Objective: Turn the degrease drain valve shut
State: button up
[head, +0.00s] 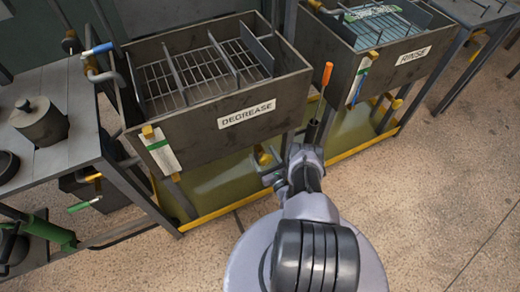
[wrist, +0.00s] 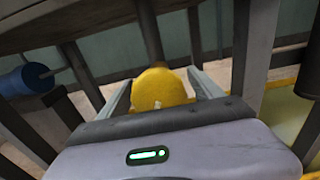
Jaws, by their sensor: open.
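The degrease tank (head: 200,125) is a dark metal box with a white DEGREASE label. Below its front wall is a yellow round valve part (head: 264,157), partly hidden by my arm. In the wrist view this yellow round piece (wrist: 162,88) sits under a dark vertical pipe, between my fingers. My gripper (head: 270,172) is open, with one finger on each side of the yellow piece in the wrist view (wrist: 163,88). I cannot tell whether the fingers touch it.
The rinse tank (head: 350,70) stands to the right. An orange-handled rod (head: 326,75) rises beside my arm. A grey bench (head: 75,150) with a lidded pot (head: 40,120) is on the left. Metal legs and a blue cylinder (wrist: 25,81) flank the gripper. The floor in front is clear.

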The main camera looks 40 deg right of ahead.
jog(key=shift+c, duration=0.4)
jog(key=c, duration=1.2)
jog(key=shift+c, duration=0.2)
